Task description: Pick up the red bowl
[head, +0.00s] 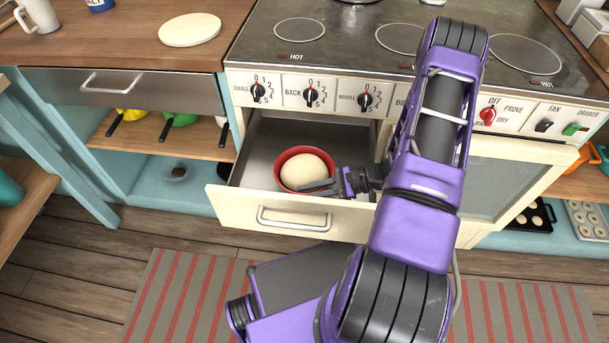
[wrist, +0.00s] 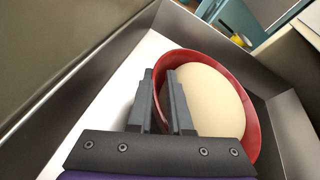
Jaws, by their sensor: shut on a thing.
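The red bowl (head: 281,164) sits in the open drawer under the stove and holds a pale ball of dough (head: 303,172). In the wrist view the red bowl (wrist: 251,126) is close in front of my gripper (wrist: 163,90), with the dough (wrist: 212,100) filling it. My gripper (head: 328,187) reaches into the drawer from the right. Its fingers straddle the bowl's near rim, one outside and one inside beside the dough, and are shut on the rim. I cannot tell whether the bowl is clear of the drawer floor.
The open drawer (head: 262,228) has walls close around the bowl. The stove front with its knobs (head: 311,93) is just above and behind. A shelf with several pans (head: 160,135) is at the left. Striped mats (head: 180,290) lie on the floor in front.

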